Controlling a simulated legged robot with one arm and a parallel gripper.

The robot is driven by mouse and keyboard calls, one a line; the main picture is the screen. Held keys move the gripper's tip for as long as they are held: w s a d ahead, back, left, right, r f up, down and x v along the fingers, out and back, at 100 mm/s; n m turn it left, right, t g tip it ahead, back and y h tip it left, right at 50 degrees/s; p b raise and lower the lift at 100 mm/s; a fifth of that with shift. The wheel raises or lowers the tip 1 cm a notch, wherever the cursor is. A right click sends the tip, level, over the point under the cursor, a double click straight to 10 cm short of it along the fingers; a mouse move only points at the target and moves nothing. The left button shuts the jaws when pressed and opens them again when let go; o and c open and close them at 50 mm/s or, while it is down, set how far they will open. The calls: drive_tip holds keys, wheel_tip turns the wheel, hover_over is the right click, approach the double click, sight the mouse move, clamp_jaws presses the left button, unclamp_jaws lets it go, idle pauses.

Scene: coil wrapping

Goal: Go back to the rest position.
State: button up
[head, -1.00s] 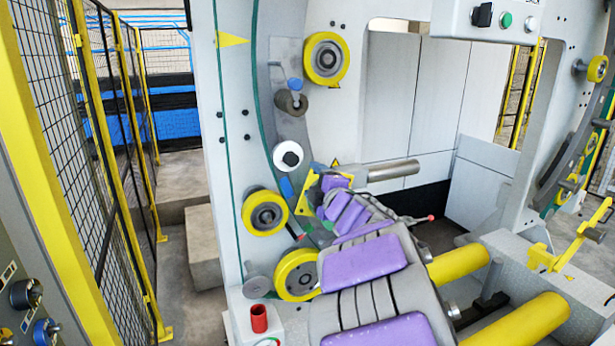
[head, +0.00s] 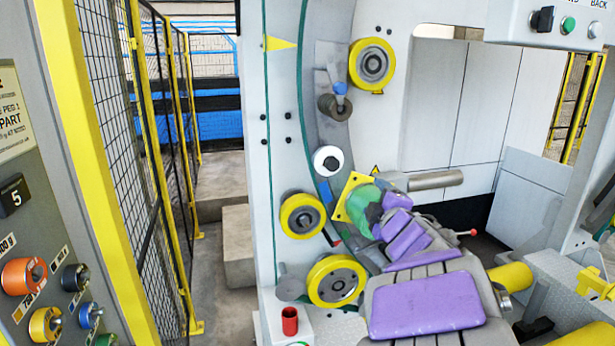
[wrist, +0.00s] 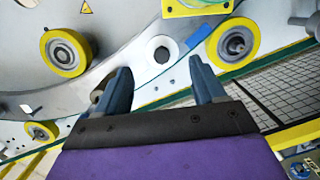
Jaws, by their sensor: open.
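My gripper (wrist: 160,66) is open in the wrist view. Its two dark fingers stand apart with nothing between them, in front of the grey ring machine. In the head view my purple-padded arm reaches up from the lower right toward the ring machine (head: 283,100). The fingers cannot be made out there. A yellow plate (head: 347,196) with a rounded green part (head: 366,210) is on the machine just left of the arm's end. I cannot tell from the head view whether they touch.
Yellow rollers (head: 372,64) line the ring, with a white-capped one (head: 328,160) between them. A metal bar (head: 436,180) sticks out behind my arm. A control panel (head: 45,230) and mesh fence are at the left, with open floor beyond.

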drive_tip(key=s+d+f+m+g+h+b, duration=0.2)
drive_tip(key=s+d+f+m+g+h, duration=0.15)
drive_tip(key=s+f+m, duration=0.45)
drive_tip(key=s+d+f+m+g+h+b, duration=0.1)
drive_tip(key=s+d+f+m+g+h, duration=0.15)
drive_tip(key=s+f+m+g, duration=0.4)
drive_tip(key=s+a+f+g+y+b, duration=0.1)
drive_tip(key=s+a+f+g, duration=0.2)
drive_tip(key=s, duration=0.7)
drive_tip(key=s+a+f+g+y+b, duration=0.1)
drive_tip(key=s+a+f, duration=0.4)
drive_tip(key=s, duration=0.6)
drive_tip(key=s+a+f+g+y+b, duration=0.1)
drive_tip(key=s+a+f+g+y, duration=0.2)
drive_tip(key=s, duration=0.8)
wheel_tip(320, 180, down, 4)
drive_tip(key=shift+s+a+r+m+g, duration=0.25)
drive_tip(key=shift+a+m+g, duration=0.2)
drive_tip(key=shift+a+g, duration=0.6)
drive_tip(key=shift+d, duration=0.1)
